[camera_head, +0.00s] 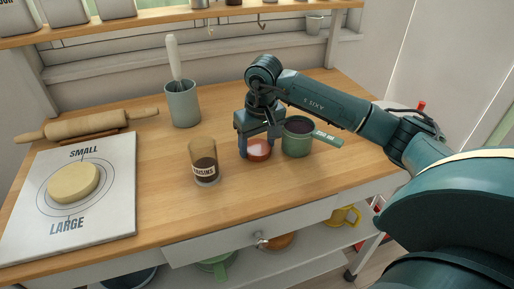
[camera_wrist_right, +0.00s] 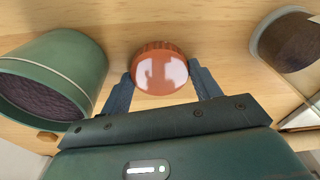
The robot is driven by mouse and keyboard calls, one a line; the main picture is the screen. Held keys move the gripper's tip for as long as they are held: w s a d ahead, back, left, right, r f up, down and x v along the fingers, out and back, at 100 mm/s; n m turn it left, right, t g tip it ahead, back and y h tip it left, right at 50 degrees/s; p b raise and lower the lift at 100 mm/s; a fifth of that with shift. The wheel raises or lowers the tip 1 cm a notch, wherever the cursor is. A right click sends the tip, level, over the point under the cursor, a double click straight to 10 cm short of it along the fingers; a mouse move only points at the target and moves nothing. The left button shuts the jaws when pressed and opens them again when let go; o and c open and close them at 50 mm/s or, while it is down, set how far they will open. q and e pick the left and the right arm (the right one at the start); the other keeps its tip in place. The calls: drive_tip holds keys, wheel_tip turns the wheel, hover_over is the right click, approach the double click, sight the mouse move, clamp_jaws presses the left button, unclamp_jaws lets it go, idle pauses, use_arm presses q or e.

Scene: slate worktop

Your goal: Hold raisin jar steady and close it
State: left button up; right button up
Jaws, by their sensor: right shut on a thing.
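My right gripper is shut on a round orange-brown lid (camera_head: 259,151), which sits between the two fingers in the right wrist view (camera_wrist_right: 160,72). The lid is at or just above the wood; I cannot tell which. The lid and jar are apart. My left gripper is not in view.
A green pot with a handle (camera_head: 296,145) and dark contents stands close right of the gripper. A utensil crock (camera_head: 183,104), rolling pin (camera_head: 85,126) and white board with dough (camera_head: 115,215) are to the left. The wood in front of the jar is clear.

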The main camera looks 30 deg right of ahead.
sight(257, 147)
wheel_tip(257, 147, up, 10)
idle(0.6)
